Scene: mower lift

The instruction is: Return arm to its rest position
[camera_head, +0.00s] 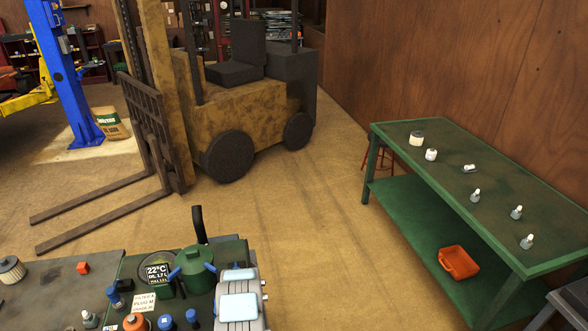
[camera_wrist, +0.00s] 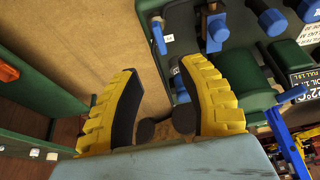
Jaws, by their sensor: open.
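My gripper (camera_wrist: 160,80) shows in the wrist view as two yellow ribbed fingers with dark inner pads. They are spread apart with nothing between them. Bare tan floor (camera_wrist: 105,35) shows past the fingers. The green machine (camera_wrist: 268,75) with blue knobs lies to the right of the fingers in that view. I cannot tell whether the right finger touches it or only overlaps it. I cannot make out the gripper's fingers in the head view, so the arm's full pose is not clear.
The green machine's top (camera_head: 195,275) is at the bottom of the head view, with a display (camera_head: 157,272). A green workbench (camera_head: 440,143) with several small bottles stands right. A red container (camera_head: 458,262) is on its lower shelf. A forklift (camera_head: 235,105) stands behind. Floor between is clear.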

